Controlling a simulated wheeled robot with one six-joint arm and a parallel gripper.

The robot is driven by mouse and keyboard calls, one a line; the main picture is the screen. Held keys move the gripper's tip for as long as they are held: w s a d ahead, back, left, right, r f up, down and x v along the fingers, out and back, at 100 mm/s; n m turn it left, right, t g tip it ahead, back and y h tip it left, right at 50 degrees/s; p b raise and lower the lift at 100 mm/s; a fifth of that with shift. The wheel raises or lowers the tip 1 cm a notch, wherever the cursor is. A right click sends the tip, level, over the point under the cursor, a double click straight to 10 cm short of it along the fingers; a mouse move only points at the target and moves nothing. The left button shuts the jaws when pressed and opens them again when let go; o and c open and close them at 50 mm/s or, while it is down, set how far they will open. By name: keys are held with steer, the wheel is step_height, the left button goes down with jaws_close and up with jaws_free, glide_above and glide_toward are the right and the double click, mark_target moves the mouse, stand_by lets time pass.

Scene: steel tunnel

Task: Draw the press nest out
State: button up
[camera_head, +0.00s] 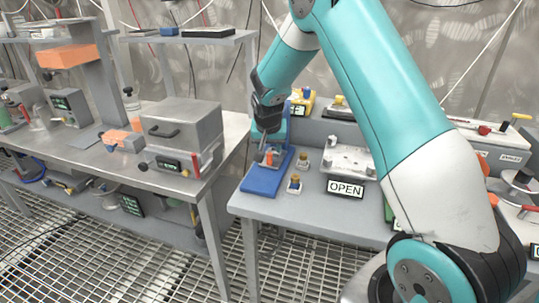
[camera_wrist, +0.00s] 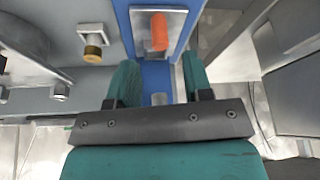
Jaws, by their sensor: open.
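The blue press (camera_head: 264,181) stands at the left end of the grey bench. Its nest, a grey metal plate (camera_wrist: 177,22), carries an upright orange piece (camera_wrist: 158,32); the orange piece also shows in the head view (camera_head: 269,157). A small grey knob (camera_wrist: 158,98) shows over the blue base between my fingers. My gripper (camera_wrist: 160,80) is open, with its two teal fingers on either side of the blue base strip and nothing clamped. In the head view my gripper (camera_head: 264,150) points down over the press and partly hides the nest.
Two small brass-topped fittings (camera_head: 295,183) stand just right of the press. A silver fixture (camera_head: 348,160) sits behind an OPEN sign (camera_head: 345,188). To the left, across a gap, a steel table holds a grey box (camera_head: 182,132).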

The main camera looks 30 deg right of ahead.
mark_target(269, 154)
steer(key=x, duration=0.6)
jaws_close()
